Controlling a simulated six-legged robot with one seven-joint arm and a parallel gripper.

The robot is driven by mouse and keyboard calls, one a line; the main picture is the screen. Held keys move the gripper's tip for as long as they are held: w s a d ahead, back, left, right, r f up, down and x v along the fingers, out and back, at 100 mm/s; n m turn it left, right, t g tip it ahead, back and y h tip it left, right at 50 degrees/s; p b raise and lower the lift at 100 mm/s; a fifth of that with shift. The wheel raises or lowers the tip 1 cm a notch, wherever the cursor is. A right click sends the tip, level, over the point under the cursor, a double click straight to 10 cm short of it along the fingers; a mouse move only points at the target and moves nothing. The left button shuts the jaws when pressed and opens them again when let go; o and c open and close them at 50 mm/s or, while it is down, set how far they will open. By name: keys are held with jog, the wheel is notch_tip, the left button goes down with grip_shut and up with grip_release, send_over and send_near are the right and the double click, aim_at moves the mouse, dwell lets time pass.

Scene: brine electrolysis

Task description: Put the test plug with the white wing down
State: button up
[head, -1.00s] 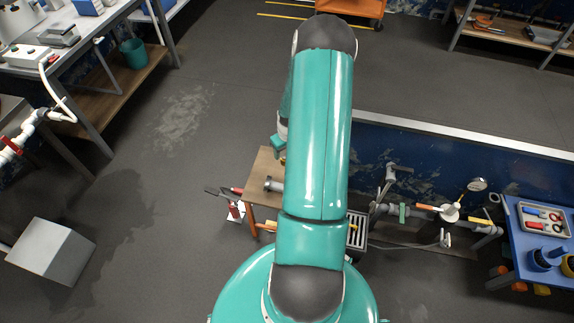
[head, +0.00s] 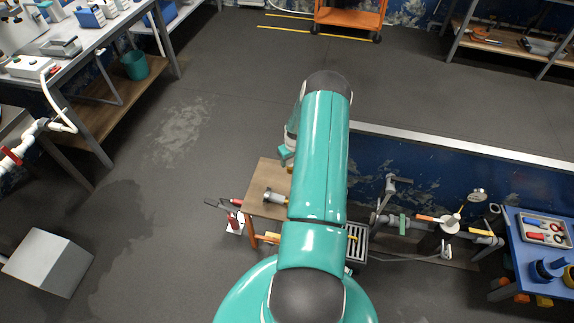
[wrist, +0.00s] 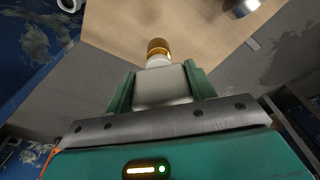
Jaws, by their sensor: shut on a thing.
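In the wrist view my gripper (wrist: 160,88) is shut on the test plug with the white wing (wrist: 164,84). The pale wing sits between the two green fingers. The plug's brass-coloured end (wrist: 158,47) points away from my gripper, over the wooden tabletop (wrist: 190,28). I cannot tell whether it touches the wood. The small wooden table (head: 259,177) shows to the left of the arm.
A grey metal fitting (head: 274,198) lies on the wooden table, left of my arm. Pipework with a green handle (head: 403,224) runs along the low blue wall at right. A blue table (head: 525,276) with a tool tray (head: 544,238) stands at far right. The left floor has a grey box (head: 47,262).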

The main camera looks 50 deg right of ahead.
jog(key=shift+w+d+f, duration=0.1)
jog(key=shift+w+f, duration=0.3)
jog(key=shift+f, duration=0.55)
jog(key=shift+w+d+f, duration=0.1)
jog(key=shift+w+f, duration=0.3)
jog(key=shift+f, duration=0.6)
jog(key=shift+w+f, duration=0.4)
jog(key=shift+f, duration=0.55)
jog(key=shift+f, duration=0.2)
jog(key=o, duration=1.1)
jog(key=shift+r, duration=0.1)
